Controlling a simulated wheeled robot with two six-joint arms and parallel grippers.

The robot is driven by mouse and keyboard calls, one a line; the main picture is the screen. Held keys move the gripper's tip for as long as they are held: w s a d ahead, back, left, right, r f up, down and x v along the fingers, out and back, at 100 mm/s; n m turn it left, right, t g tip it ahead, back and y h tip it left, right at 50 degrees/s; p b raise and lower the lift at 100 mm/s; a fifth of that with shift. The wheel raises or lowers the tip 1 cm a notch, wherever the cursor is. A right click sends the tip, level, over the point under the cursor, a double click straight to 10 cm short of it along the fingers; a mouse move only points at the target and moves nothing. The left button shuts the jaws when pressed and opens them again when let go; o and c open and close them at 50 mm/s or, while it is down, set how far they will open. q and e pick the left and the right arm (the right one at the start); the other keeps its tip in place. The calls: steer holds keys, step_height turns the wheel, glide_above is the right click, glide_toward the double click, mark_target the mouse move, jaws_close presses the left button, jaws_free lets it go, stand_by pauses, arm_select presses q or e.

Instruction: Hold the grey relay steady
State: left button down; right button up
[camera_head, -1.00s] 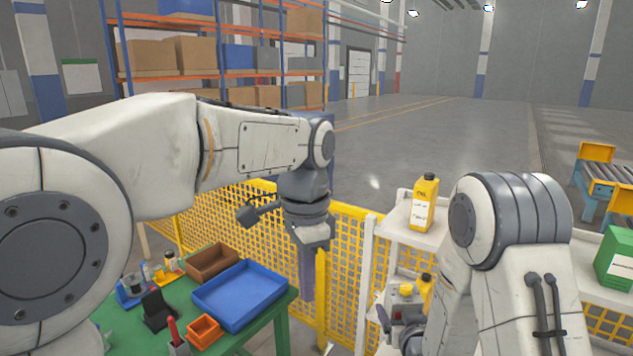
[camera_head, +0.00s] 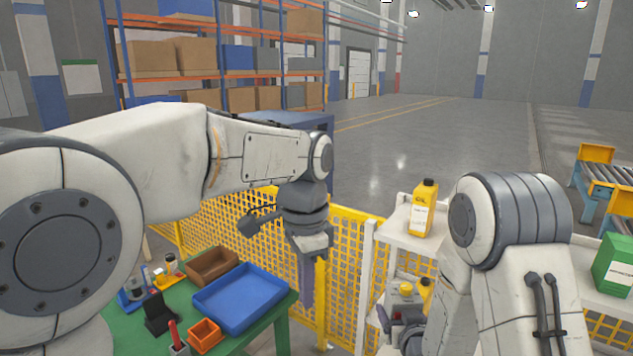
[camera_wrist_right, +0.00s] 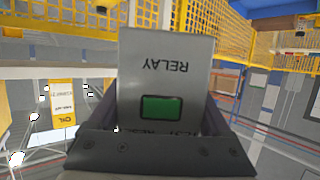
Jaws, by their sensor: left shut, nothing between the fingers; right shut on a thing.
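The grey relay (camera_wrist_right: 165,75) fills the middle of the right wrist view. It is a light grey box with the word RELAY upside down and a green rectangle on its face. My right gripper (camera_wrist_right: 160,120) is shut on the relay, with a finger on each side of it. In the head view the right gripper and the relay are hidden. My left gripper (camera_head: 307,285) points down in front of the yellow mesh fence, beyond the green table's right edge. It is shut and empty, and its fingers are seen edge-on.
A blue tray (camera_head: 240,297), a brown bin (camera_head: 212,266) and an orange bin (camera_head: 204,332) stand on the green table (camera_head: 283,318). A yellow mesh fence (camera_head: 345,250) runs behind. A yellow oil bottle (camera_head: 423,210) and a green box (camera_head: 613,262) stand on the white shelf at the right.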

mark_target(401, 292)
steer(key=shift+r, duration=0.1)
